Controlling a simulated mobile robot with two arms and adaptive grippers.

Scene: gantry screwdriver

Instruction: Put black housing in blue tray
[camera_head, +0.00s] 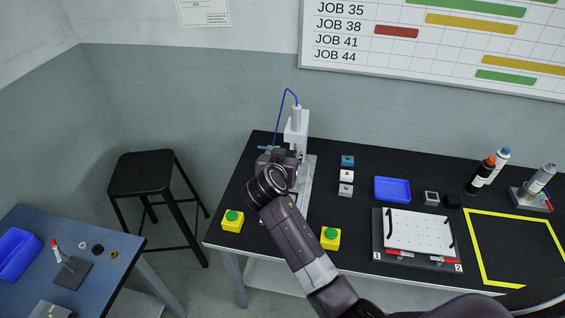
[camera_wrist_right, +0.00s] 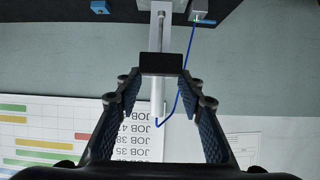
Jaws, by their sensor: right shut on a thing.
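My right gripper (camera_head: 278,157) is in front of the screwdriver gantry on the black table. In the right wrist view its fingertips (camera_wrist_right: 160,68) are shut on the black housing (camera_wrist_right: 162,63), a small dark block held across the tips. In the head view the gripper and wrist hide the held housing. The blue tray (camera_head: 393,182) lies on the black table to the right of the gripper, apart from it, and looks empty. My left gripper is not in view.
The gantry (camera_head: 297,125) with its blue cable stands right behind the gripper. Small blocks (camera_head: 346,175), a grey block (camera_head: 431,198) and another black block (camera_head: 452,201) flank the tray. A white perforated plate (camera_head: 420,229) lies in front. Green-button boxes (camera_head: 232,221) stand near the front edge.

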